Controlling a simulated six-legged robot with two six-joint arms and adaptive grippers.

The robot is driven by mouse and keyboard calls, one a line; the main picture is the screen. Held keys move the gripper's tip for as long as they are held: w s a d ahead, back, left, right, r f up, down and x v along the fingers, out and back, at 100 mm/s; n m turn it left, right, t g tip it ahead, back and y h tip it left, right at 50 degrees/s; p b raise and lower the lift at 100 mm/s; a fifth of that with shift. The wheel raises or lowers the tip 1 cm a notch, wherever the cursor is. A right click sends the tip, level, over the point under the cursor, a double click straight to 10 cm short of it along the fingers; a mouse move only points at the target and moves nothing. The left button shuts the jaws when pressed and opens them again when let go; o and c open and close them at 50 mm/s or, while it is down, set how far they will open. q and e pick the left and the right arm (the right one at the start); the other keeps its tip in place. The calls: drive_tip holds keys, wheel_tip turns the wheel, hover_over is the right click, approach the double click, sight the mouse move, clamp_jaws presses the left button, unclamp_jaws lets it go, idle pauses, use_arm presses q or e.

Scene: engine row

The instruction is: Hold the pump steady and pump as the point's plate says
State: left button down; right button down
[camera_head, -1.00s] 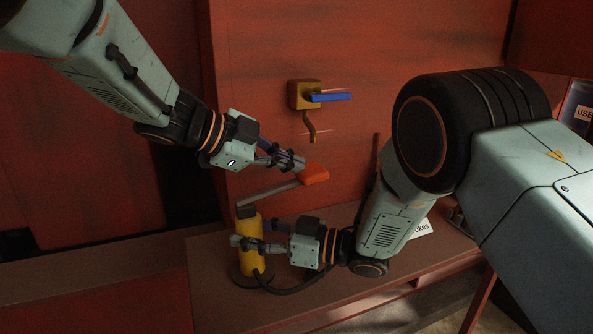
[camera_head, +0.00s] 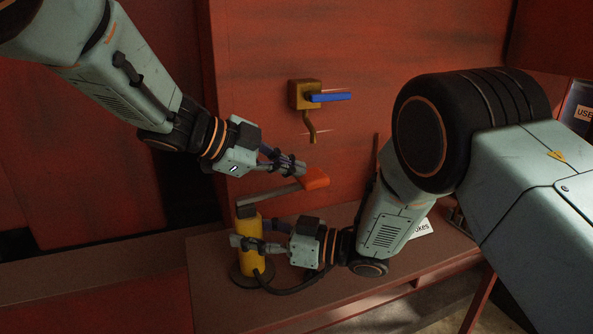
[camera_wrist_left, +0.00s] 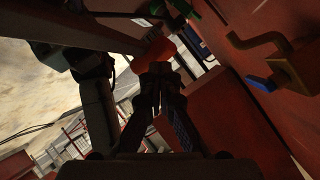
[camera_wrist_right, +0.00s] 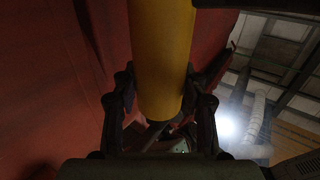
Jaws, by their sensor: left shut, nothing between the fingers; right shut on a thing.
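The yellow pump (camera_head: 252,262) stands upright on the bench, with a grey lever ending in an orange handle (camera_head: 316,179). My right gripper (camera_head: 250,244) is shut around the pump's yellow body, which also fills the middle of the right wrist view (camera_wrist_right: 162,60). My left gripper (camera_head: 300,168) is shut and empty, its fingertips just above the orange handle. In the left wrist view the handle (camera_wrist_left: 160,50) is right at the closed fingertips; I cannot tell whether they touch. A white plate (camera_head: 421,230) is mostly hidden behind my right arm; only "okes" is legible.
The brown bench (camera_head: 215,275) carries the pump and its dark hose (camera_head: 300,286). A brass tap with a blue lever (camera_head: 331,97) juts from the red wall above the handle. A "USE" sign (camera_head: 584,113) shows at the right edge.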

sight(300, 183)
use_arm(q)
drive_tip(key=shift+d+f, duration=0.2)
drive_tip(key=shift+f, duration=0.6)
drive_tip(key=shift+d+f, duration=0.15)
drive_tip(key=shift+f, duration=0.6)
idle(1.4)
drive_tip(key=shift+s+a+r, duration=0.1)
drive_tip(key=shift+a+r, duration=0.15)
drive_tip(key=shift+r, duration=0.7)
drive_tip(key=shift+w+a+r, duration=0.1)
drive_tip(key=shift+a+r, duration=0.1)
drive_tip(key=shift+r, duration=0.8)
drive_tip(key=shift+s+a+r, duration=0.1)
drive_tip(key=shift+a+r, duration=0.15)
drive_tip(key=shift+r, duration=0.7)
drive_tip(key=shift+s+a+r, duration=0.1)
drive_tip(key=shift+a+r, duration=0.1)
drive_tip(key=shift+r, duration=0.6)
drive_tip(key=shift+s+a+r, duration=0.1)
drive_tip(key=shift+a+r, duration=0.1)
drive_tip(key=shift+r, duration=0.65)
drive_tip(key=shift+a+r, duration=0.2)
drive_tip(key=shift+r, duration=0.6)
